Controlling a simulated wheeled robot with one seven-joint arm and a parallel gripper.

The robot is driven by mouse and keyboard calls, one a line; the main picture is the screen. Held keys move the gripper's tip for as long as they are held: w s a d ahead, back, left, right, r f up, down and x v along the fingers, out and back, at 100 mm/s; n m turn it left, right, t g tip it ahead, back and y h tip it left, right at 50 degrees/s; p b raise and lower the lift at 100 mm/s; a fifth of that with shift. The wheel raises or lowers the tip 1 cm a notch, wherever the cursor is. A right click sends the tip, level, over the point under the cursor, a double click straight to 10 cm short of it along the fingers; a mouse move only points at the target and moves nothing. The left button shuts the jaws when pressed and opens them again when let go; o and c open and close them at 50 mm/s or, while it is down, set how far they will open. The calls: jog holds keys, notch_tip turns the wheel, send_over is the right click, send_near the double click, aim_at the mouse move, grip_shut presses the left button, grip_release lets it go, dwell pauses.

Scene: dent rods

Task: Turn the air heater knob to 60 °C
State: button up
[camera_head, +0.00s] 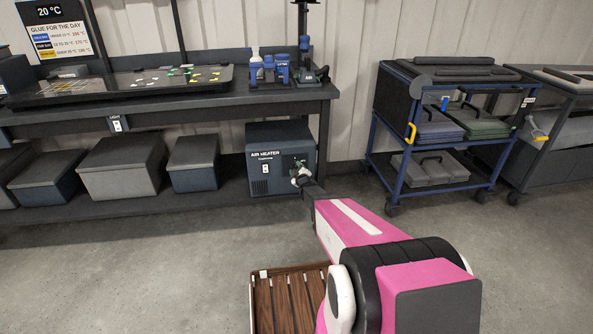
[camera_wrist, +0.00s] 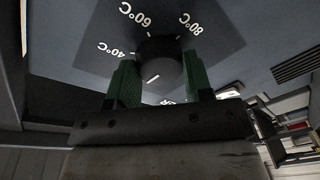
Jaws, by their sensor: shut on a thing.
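The air heater (camera_head: 270,188) is a dark box under the bench in the head view. My gripper (camera_head: 299,174) reaches its front panel on the right side, where the knob is too small to make out. In the wrist view the round dark knob (camera_wrist: 156,62) sits between the green fingers of my gripper (camera_wrist: 159,68), which is shut on it. Labels 40 °C, 60 °C and 80 °C arc around the knob, with 60 °C at the top. A short white line on the knob shows on its lower side, away from 60 °C. Lettering below is partly hidden.
A workbench (camera_head: 200,95) with bottles and a tray stands above the heater. Several lidded boxes (camera_head: 122,165) sit left of it. A blue cart (camera_head: 430,180) stands to the right. A wooden slatted crate (camera_head: 285,298) is in the foreground.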

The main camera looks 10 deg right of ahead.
jog(key=m+h, duration=0.1)
jog(key=m, duration=0.7)
jog(key=m+t+h, duration=0.1)
jog(key=m, duration=0.7)
jog(key=m+h, duration=0.2)
jog(key=m, duration=0.7)
jog(key=shift+a+f, duration=0.1)
jog(key=shift+a, duration=0.05)
jog(key=shift+m, duration=0.3)
jog(key=o, duration=0.9)
